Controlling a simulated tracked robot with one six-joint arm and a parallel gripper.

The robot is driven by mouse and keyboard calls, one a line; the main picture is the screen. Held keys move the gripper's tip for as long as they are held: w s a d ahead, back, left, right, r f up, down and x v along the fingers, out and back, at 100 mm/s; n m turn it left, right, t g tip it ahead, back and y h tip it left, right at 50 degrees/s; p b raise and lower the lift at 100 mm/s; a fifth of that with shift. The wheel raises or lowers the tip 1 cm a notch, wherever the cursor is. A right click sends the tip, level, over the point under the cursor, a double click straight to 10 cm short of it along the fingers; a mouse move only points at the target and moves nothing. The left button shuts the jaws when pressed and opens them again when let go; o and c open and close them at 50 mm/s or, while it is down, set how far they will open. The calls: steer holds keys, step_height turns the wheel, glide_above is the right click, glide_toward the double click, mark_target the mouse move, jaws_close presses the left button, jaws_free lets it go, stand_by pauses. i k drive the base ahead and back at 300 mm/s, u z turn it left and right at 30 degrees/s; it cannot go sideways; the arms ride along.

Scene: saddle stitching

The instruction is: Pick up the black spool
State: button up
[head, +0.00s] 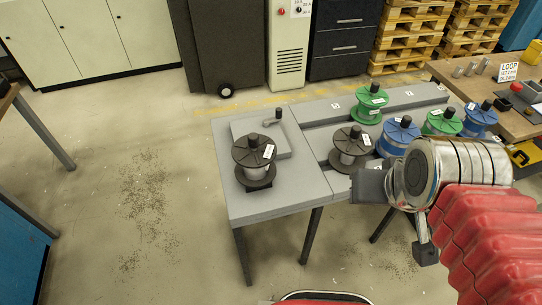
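Two spools with black flanges and pale grey winding stand on the grey table (290,202). One black spool (255,152) is upright at the left part of the table, with a white label on its top flange. The other black spool (349,141) stands further right, beside the coloured spools, also labelled. My gripper (358,186) is at the table's right front, pointing left. It appears in front of and below the right black spool in the picture, to the right of the left one. Its fingers look like one dark block, so their opening cannot be seen. I see nothing held.
Green spools (371,102) and blue spools (399,134) stand in rows on the right. A raised plate with a dark handle (273,120) lies behind the left black spool. A wooden bench (510,117) adjoins at right. The table's front left is clear.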

mark_target(254, 154)
steer(key=z, duration=0.1)
steer(key=k, duration=1.15)
steer(key=u, duration=1.25)
steer(key=i, duration=1.05)
